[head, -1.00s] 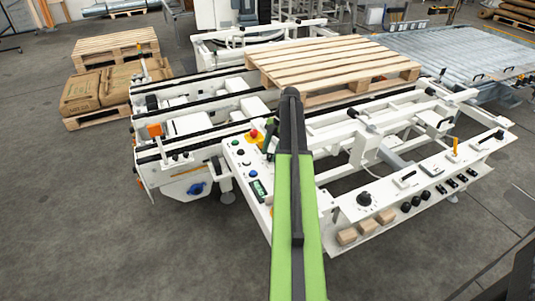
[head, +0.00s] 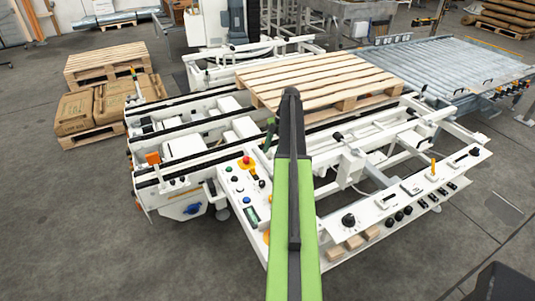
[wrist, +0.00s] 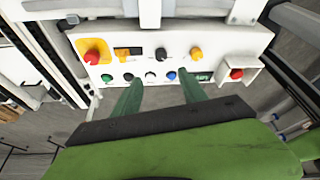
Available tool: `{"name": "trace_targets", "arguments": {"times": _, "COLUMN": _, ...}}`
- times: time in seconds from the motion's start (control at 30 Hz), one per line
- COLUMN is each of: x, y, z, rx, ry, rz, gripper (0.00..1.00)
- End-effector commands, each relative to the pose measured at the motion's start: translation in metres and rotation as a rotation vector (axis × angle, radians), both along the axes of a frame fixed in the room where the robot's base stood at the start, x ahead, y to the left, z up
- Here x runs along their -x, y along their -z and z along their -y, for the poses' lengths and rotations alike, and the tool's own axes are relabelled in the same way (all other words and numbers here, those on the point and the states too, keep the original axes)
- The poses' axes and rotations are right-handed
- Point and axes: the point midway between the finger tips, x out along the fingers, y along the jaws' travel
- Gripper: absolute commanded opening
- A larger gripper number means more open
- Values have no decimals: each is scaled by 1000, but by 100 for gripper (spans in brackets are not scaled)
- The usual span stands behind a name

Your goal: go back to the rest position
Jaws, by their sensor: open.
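My gripper (wrist: 158,86) shows in the wrist view as two dark green fingers, apart with nothing between them. They point at the white control panel (wrist: 220,48), overlapping its lower edge in the picture; I cannot tell whether they touch it. The panel carries a red knob (wrist: 92,57), yellow and black knobs, a blue button (wrist: 171,75) and a red button (wrist: 236,74). In the head view my green and black arm reaches forward beside this panel (head: 232,181) and hides most of the gripper.
A wooden pallet (head: 315,78) lies on the white conveyor frame. A front rail (head: 405,203) with knobs and small boxes is at the right. A roller conveyor (head: 425,65) stands behind. Stacked pallets and brown sacks (head: 75,112) stand left. The floor at the front left is clear.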

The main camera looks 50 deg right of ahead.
Motion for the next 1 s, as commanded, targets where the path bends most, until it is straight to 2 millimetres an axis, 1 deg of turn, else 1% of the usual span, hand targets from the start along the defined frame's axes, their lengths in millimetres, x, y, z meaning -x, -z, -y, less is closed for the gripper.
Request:
{"name": "trace_targets", "arguments": {"times": 0.03, "x": 0, "y": -19, "z": 5, "rx": 0, "ry": 0, "rz": 0, "gripper": 50}}
{"name": "trace_targets", "arguments": {"times": 0.13, "x": 0, "y": -29, "z": 10, "rx": 0, "ry": 0, "rz": 0, "gripper": 50}}
{"name": "trace_targets", "arguments": {"times": 0.67, "x": 1, "y": -28, "z": 11, "rx": 0, "ry": -1, "rz": 0, "gripper": 50}}
{"name": "trace_targets", "arguments": {"times": 0.73, "x": -5, "y": -27, "z": 6, "rx": -1, "ry": -12, "rz": 1, "gripper": 50}}
{"name": "trace_targets", "arguments": {"times": 0.77, "x": -11, "y": -27, "z": 0, "rx": -1, "ry": -22, "rz": 1, "gripper": 50}}
{"name": "trace_targets", "arguments": {"times": 0.87, "x": -50, "y": -28, "z": -39, "rx": -1, "ry": -97, "rz": 0, "gripper": 50}}
{"name": "trace_targets", "arguments": {"times": 0.9, "x": -71, "y": -28, "z": -64, "rx": 0, "ry": -140, "rz": 1, "gripper": 50}}
{"name": "trace_targets", "arguments": {"times": 0.97, "x": -96, "y": -28, "z": -112, "rx": 0, "ry": -212, "rz": 0, "gripper": 50}}
{"name": "trace_targets", "arguments": {"times": 1.0, "x": -109, "y": -27, "z": -146, "rx": 2, "ry": -261, "rz": -3, "gripper": 50}}
